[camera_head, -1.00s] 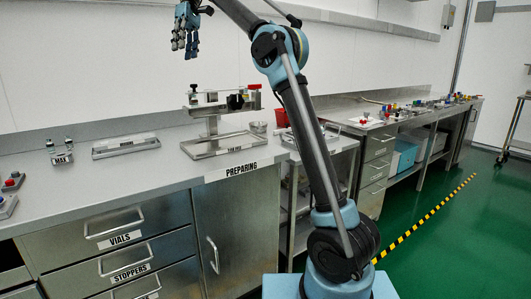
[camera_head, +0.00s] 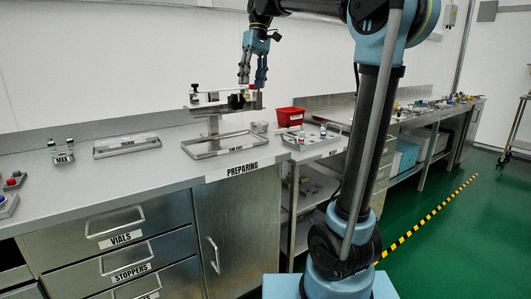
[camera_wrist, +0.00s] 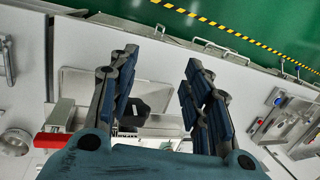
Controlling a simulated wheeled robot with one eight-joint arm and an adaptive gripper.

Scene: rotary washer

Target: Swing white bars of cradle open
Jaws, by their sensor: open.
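My gripper (camera_head: 252,82) is open and points down just above the right part of the metal fixture (camera_head: 212,103) on the bench. This fixture has a post, a crosspiece and a black knob (camera_head: 236,101), and appears to be the cradle. In the wrist view my open fingers (camera_wrist: 160,66) spread over the fixture, with a black knob (camera_wrist: 130,110) between them, lower down. A red part (camera_wrist: 50,141) shows at lower left. White bars are too small and partly hidden to tell apart. I cannot tell whether a finger touches the fixture.
A shallow metal tray (camera_head: 187,151) lies in front of the fixture. A red bin (camera_head: 290,116) and a tray of small items (camera_head: 301,140) stand to the right. Another tray (camera_head: 97,150) and a MAX holder (camera_head: 62,159) are on the left.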

